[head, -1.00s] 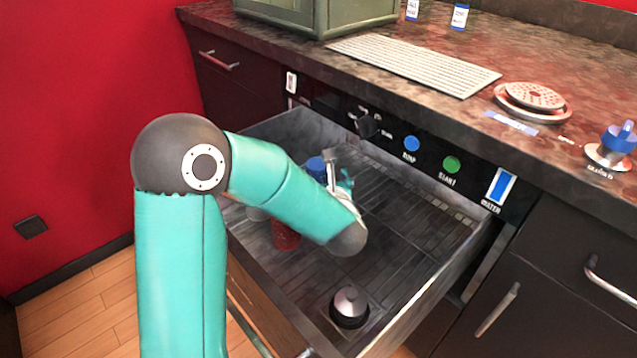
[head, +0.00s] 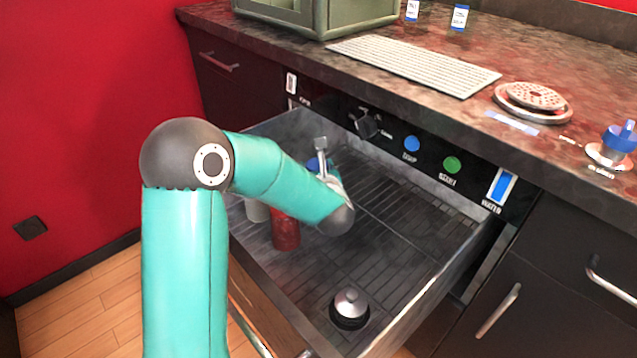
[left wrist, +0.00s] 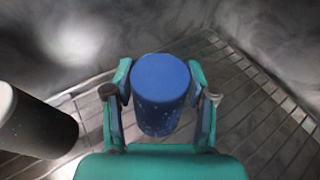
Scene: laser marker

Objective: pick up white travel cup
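The white travel cup (head: 257,210) stands at the left side of the open drawer in the head view, partly hidden by my left arm. A blue cup (head: 314,165) stands farther right, mostly hidden by the arm. In the left wrist view my left gripper (left wrist: 159,82) has its fingers spread on either side of the blue cup (left wrist: 160,100), with small gaps showing. A cylinder (left wrist: 40,125) with a pale top and dark shaded side is left of the gripper; I cannot tell whether it is the white cup. My right gripper is not in view.
A red cup (head: 285,232) stands just right of the white cup. A round metal-topped knob (head: 350,308) sits near the drawer's front. The drawer floor (head: 400,220) is clear on the right. The counter edge and control panel rise behind it.

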